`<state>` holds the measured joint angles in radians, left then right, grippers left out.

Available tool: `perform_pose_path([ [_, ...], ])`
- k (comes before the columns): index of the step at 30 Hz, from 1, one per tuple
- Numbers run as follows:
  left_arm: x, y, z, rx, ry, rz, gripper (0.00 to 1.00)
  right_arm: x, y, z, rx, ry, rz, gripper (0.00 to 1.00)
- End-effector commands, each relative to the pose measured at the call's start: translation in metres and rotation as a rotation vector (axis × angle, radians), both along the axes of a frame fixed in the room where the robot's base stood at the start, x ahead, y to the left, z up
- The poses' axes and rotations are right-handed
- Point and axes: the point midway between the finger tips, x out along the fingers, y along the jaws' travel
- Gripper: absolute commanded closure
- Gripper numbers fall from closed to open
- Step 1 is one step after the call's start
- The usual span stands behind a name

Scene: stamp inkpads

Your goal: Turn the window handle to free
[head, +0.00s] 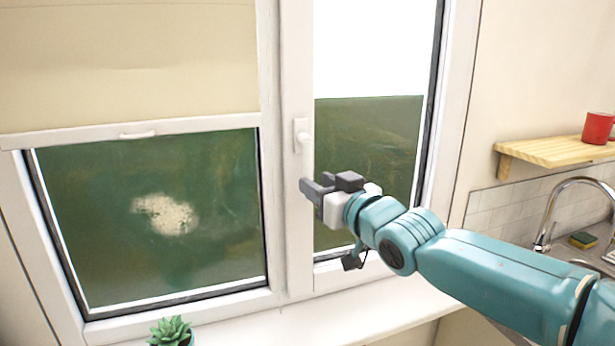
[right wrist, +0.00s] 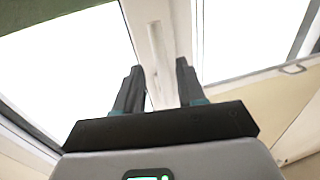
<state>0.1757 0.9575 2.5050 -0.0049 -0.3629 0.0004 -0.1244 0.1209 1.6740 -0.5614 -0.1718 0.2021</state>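The white window handle (head: 301,134) is on the frame's middle post in the head view, its lever appearing to point down. My right gripper (head: 322,184) is in front of the post, just below the handle in the picture. In the right wrist view, the right gripper (right wrist: 159,68) has its two dark fingers apart with nothing clasped. The handle (right wrist: 157,42) shows there as a pale bar ahead, between the lines of the fingers. I cannot tell whether a finger touches it. My left gripper is in neither view.
A beige blind (head: 125,60) with a white bottom rail (head: 90,135) covers the upper left pane. A small plant (head: 171,331) stands low at the sill (head: 370,318). At right are a wooden shelf (head: 550,151) with a red mug (head: 598,127), a faucet (head: 548,220) and a sponge (head: 583,240).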

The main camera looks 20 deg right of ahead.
Motion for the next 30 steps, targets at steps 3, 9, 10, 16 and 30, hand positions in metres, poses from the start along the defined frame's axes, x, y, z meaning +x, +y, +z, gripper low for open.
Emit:
perform_pose_path([
  [3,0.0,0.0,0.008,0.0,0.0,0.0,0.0,0.022,0.007,0.002,0.001,0.002,0.002,0.61],
  [9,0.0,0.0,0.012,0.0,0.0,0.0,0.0,0.04,0.012,0.001,0.001,0.001,0.002,0.61],
  [10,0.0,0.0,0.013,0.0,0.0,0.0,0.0,0.041,0.012,0.001,0.001,0.0,0.002,0.61],
  [16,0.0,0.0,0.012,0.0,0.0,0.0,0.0,0.042,0.012,0.0,0.001,0.0,0.002,0.61],
  [30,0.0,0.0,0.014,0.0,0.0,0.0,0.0,0.041,0.01,0.001,-0.009,-0.001,0.001,1.0],
])
